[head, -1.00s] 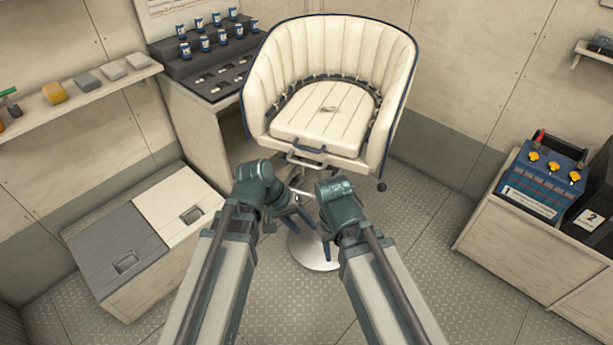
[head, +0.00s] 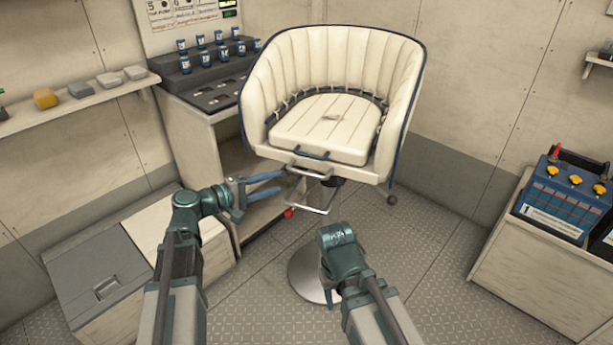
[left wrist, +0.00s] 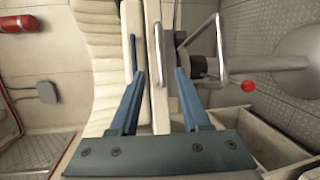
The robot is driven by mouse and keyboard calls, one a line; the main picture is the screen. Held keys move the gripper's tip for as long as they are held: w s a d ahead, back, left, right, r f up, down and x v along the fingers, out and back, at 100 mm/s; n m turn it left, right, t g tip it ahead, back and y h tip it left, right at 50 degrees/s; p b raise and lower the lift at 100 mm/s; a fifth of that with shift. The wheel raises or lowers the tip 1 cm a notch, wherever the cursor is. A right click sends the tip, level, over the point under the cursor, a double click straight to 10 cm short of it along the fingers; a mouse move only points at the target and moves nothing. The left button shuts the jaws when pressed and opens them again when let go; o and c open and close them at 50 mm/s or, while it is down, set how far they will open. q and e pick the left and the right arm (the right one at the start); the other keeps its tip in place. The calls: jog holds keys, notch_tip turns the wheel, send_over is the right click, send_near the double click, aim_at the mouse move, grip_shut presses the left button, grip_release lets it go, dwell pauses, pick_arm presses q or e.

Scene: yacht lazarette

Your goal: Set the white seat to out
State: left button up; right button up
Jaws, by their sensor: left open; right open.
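The white seat (head: 325,125) is a ribbed bucket chair with a flat cushion, on a pedestal with a round metal base (head: 308,278). A metal bar handle (head: 308,173) sits under its front edge, with a larger metal loop (head: 308,209) below and a red knob (head: 289,213). My left gripper (head: 283,183) is open just left of the bar handle. In the left wrist view its fingers (left wrist: 158,85) point at the seat's front, one each side of the bar handle (left wrist: 158,50), not closed on it. My right gripper (head: 335,290) is low before the pedestal; its fingers are mostly hidden.
A console (head: 205,100) with several blue-and-white cans stands left of the seat. A low locker (head: 95,275) is at lower left, and a shelf (head: 75,110) is above it. A blue box with yellow knobs (head: 560,198) stands on a right cabinet. The floor right of the pedestal is clear.

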aim_at(304, 174)
pick_arm(q)
jog(key=b+x, duration=0.1)
jog(key=x, duration=1)
jog(key=shift+w+d+b, duration=0.2)
jog(key=shift+d+b, duration=0.15)
jog(key=shift+c, duration=0.2)
grip_shut()
dwell(0.7)
